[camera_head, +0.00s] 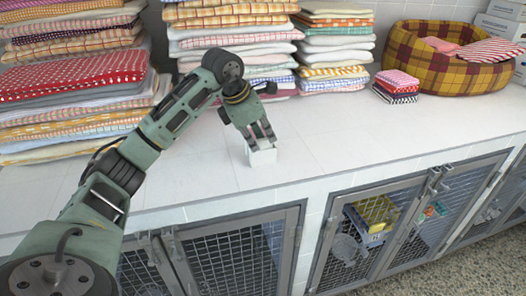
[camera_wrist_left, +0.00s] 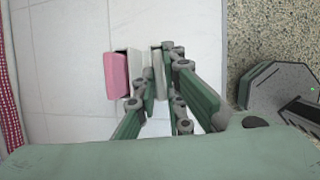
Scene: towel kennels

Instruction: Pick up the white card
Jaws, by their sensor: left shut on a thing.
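My left gripper (camera_head: 262,142) reaches down to the white counter near its front edge. It is shut on the white card (camera_head: 262,157), a small pale upright piece under the fingertips. In the left wrist view the card (camera_wrist_left: 157,74) shows as a thin white strip between the fingers of my left gripper (camera_wrist_left: 159,86). I cannot tell whether the card still touches the counter. A pink block (camera_wrist_left: 117,76) with a pale side stands just left of the fingers there. My right gripper is not in view.
Tall stacks of folded towels (camera_head: 235,25) line the back of the counter (camera_head: 340,130). A small folded pile (camera_head: 397,85) and a yellow-red plaid basket (camera_head: 440,65) stand at right. Mesh kennel doors (camera_head: 235,262) are below the front edge. The counter right of the gripper is clear.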

